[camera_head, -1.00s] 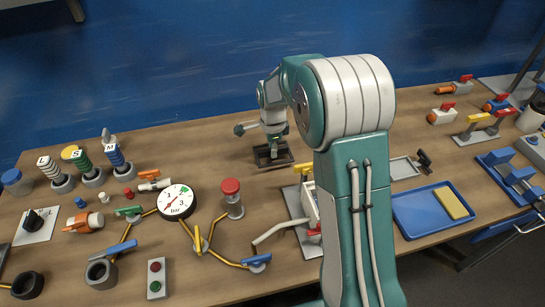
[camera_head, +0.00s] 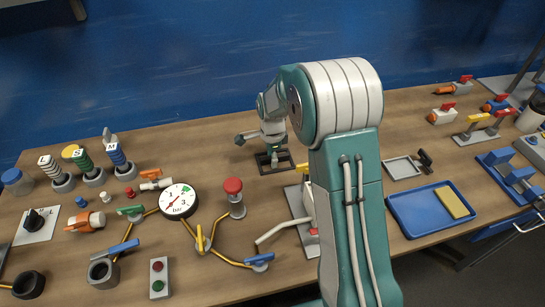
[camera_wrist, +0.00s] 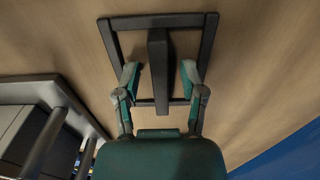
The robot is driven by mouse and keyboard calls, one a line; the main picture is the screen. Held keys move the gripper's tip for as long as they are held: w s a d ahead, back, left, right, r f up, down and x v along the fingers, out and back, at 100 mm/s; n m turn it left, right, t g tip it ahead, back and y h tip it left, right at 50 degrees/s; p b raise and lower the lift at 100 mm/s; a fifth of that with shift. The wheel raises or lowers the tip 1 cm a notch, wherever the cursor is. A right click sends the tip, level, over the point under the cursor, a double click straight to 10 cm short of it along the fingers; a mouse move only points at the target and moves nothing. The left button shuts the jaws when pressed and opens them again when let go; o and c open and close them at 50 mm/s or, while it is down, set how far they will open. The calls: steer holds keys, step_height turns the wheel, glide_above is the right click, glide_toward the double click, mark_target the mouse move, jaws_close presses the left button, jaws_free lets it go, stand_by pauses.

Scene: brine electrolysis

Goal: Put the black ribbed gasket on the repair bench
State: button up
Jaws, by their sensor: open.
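A black bar-like piece (camera_wrist: 158,70) stands in the middle of a dark rectangular frame (camera_wrist: 209,40) on the wooden bench top in the wrist view. It may be the gasket, but I cannot make out ribs. My gripper (camera_wrist: 160,78) is open, with one finger on each side of the bar and a gap on both sides. In the head view my gripper (camera_head: 274,158) is over the same dark frame (camera_head: 261,171), near the back of the bench. The bar is mostly hidden there by the gripper. I cannot tell which surface is the repair bench.
The wooden bench (camera_head: 215,150) is bare left of the frame. A pressure gauge (camera_head: 177,201) and a red-topped post (camera_head: 234,197) stand front left. A small grey tray (camera_head: 387,170) and a blue tray (camera_head: 405,222) with a yellow block (camera_head: 452,202) lie right.

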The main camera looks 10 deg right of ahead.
step_height(320, 180, up, 12)
steer(key=s+r+n+t, duration=0.1)
steer(key=s+r+n, duration=0.3)
steer(key=s+r, duration=0.3)
steer(key=s+r+n+t, duration=0.3)
steer(key=s+n, duration=1.1)
steer(key=s, duration=0.8)
steer(key=shift+d+t, duration=0.15)
steer(key=shift+t, duration=0.65)
steer(key=shift+s+d+r, duration=0.1)
steer(key=shift+r, duration=0.05)
